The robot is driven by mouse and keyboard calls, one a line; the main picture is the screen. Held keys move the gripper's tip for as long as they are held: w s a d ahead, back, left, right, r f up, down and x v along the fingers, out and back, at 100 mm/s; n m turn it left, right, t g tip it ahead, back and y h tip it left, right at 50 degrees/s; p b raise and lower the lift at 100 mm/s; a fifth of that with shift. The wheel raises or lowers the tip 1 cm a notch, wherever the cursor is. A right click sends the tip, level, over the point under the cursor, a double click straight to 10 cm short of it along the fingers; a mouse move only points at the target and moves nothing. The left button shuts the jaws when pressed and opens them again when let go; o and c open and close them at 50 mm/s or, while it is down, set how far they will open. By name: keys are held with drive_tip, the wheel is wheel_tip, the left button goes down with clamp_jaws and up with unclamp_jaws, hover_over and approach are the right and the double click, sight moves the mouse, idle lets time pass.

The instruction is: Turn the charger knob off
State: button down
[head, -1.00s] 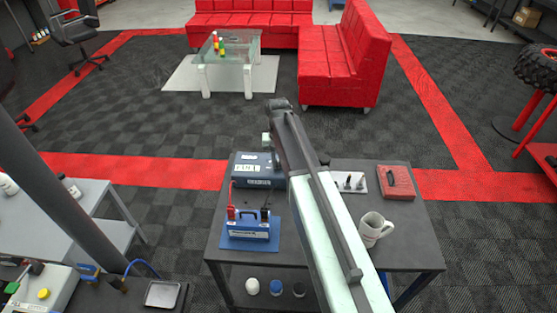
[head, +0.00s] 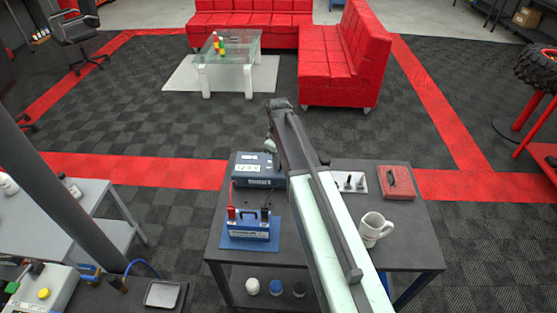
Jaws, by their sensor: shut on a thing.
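The charger (head: 250,183) is a dark blue-grey box with a small pale display, standing at the back left of the dark cart. My gripper (head: 270,146) is at the charger's back right edge, at the far end of my arm, tilted and shut on the charger knob. The knob itself is hidden behind the gripper and arm, so its setting cannot be seen. A blue battery (head: 249,229) with a red and a black clamp on it stands in front of the charger on a blue mat.
The cart top (head: 300,240) also holds a white mug (head: 374,229), a red case (head: 397,183) and a pale plate with small dark posts (head: 349,178). Bottles and caps sit on the lower shelf. A grey bench (head: 60,220) stands at left.

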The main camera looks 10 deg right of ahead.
drive_tip(key=n, duration=0.5)
drive_tip(key=shift+d+n, duration=0.25)
drive_tip(key=shift+n, duration=0.05)
idle(0.5)
drive_tip(key=c, duration=1.4)
unclamp_jaws()
drive_tip(key=shift+c, duration=0.2)
drive_tip(key=shift+a+r, duration=0.1)
wheel_tip(320, 180, up, 7)
drive_tip(key=p, duration=0.7)
drive_tip(key=shift+f, duration=0.25)
